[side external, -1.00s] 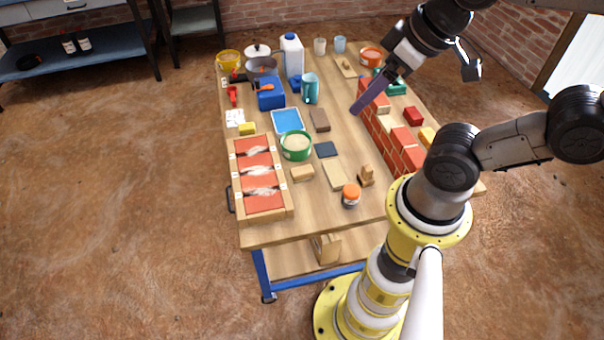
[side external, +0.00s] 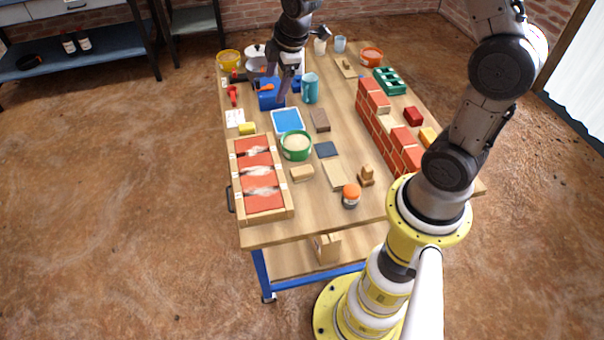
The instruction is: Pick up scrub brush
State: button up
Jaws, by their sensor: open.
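A small tan wooden block (side external: 302,173), which looks like the scrub brush, lies on the table right of the framed red panel; its bristles cannot be made out. My gripper (side external: 281,94) points down at the far left part of the table, over or in front of the blue container (side external: 267,101). It is open, and I see nothing held in it. It is well behind the tan block and apart from it. The exact gap between the fingers and the container cannot be told.
A green tub (side external: 296,146) stands just behind the tan block. A teal mug (side external: 310,88) stands right of my gripper. A brick wall (side external: 385,128) runs along the right side. An orange-lidded jar (side external: 351,195) stands near the front edge.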

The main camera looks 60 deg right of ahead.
jog(key=d+f+g, duration=0.2)
jog(key=d+f, duration=0.1)
jog(key=f, duration=0.8)
jog(key=g, duration=0.2)
send_near(303, 170)
jog(key=shift+m+y, duration=0.4)
jog(key=f, duration=0.2)
jog(key=d+f, duration=0.1)
jog(key=f, duration=0.1)
jog(key=shift+w+d+f, duration=0.1)
jog(key=shift+f, duration=0.25)
jog(key=shift+a+f, duration=0.2)
jog(key=shift+f, duration=2.65)
grip_shut()
